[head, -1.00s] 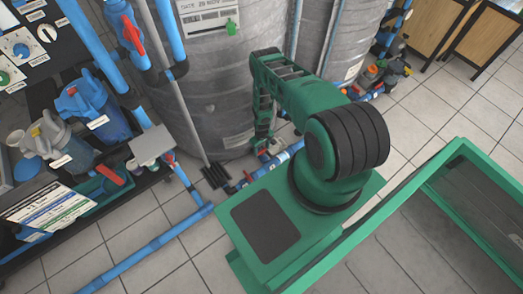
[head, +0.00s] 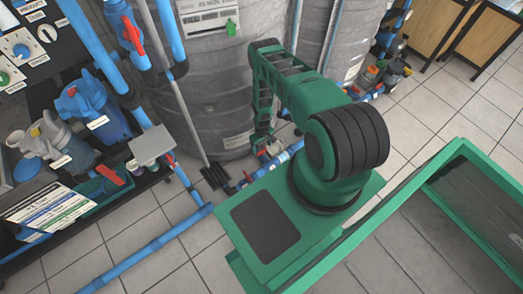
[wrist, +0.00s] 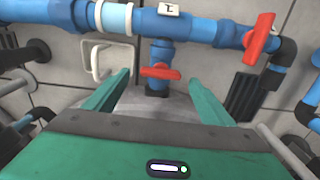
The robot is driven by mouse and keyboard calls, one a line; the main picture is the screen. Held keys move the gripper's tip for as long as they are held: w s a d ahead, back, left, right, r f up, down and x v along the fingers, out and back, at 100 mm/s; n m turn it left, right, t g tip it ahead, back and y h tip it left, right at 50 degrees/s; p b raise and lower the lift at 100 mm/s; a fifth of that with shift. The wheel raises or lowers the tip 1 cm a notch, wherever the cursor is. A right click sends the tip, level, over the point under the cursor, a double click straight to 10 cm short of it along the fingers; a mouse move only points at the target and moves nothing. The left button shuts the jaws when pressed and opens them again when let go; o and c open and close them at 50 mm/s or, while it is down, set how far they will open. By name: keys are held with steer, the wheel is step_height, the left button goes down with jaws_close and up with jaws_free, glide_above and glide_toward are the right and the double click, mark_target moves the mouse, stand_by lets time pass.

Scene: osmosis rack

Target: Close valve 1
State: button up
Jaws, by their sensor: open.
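A blue pipe (wrist: 205,30) crosses the top of the wrist view and carries a small white label (wrist: 170,10) with a dark mark like a 1. A red valve handle (wrist: 165,72) on a short branch below that label lies crosswise to the branch, between the finger tips. A second red handle (wrist: 260,38) stands tilted on the pipe to the right. Which of the two is valve 1 is not certain. My gripper (wrist: 157,80) is open, its green fingers on either side of the first handle, with no clear contact. In the head view my gripper (head: 263,143) is low beside the grey tank, partly hidden.
A large grey tank (head: 215,90) stands just left of my arm, with another tank (head: 345,45) behind. Blue floor pipes (head: 150,248) run at left. A dark rack (head: 125,185) with blue filter housings (head: 95,105) stands farther left.

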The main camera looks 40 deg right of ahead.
mark_target(261, 151)
step_height(261, 151, up, 8)
stand_by(0.4)
stand_by(0.5)
